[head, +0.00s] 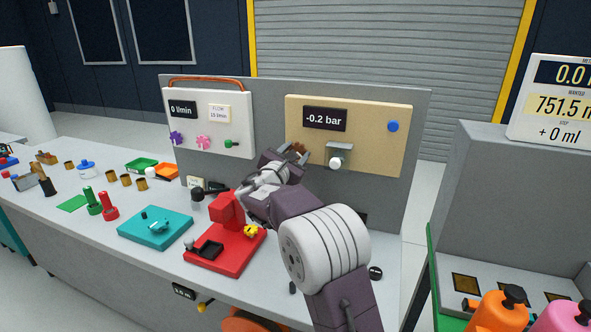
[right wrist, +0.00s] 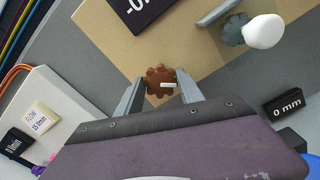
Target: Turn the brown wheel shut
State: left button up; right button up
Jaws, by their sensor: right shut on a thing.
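The brown wheel (right wrist: 157,80) is a small lobed knob with a white mark, on the tan panel (head: 370,112). My right gripper (right wrist: 160,92) has a finger on each side of it and is shut on it in the right wrist view. In the head view the brown wheel (head: 297,149) is mostly hidden behind my right gripper (head: 287,156). The display on the tan panel (head: 325,119) reads -0.2 bar. My left gripper is not in view.
Right of the wheel, a grey bracket with a white knob (head: 336,162) sticks out, and a blue button (head: 393,126) sits further right. A white panel (head: 237,105) with purple, pink and green knobs stands left. A red press (head: 228,210) and a teal base (head: 155,229) stand below.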

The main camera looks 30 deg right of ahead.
jog(key=shift+s+f+m+b, duration=0.1)
jog(key=shift+f+m+b, duration=0.05)
jog(key=shift+m+b, duration=2.55)
jog(key=shift+f+m+b, duration=0.1)
jog(key=shift+m+b, duration=2.4)
jog(key=shift+b, duration=0.35)
jog(key=o, duration=1.3)
jog(key=shift+o, duration=0.5)
jog(key=shift+r, duration=0.1)
jog(key=shift+s, duration=0.1)
jog(key=b+v, duration=0.1)
jog(key=v, duration=0.8)
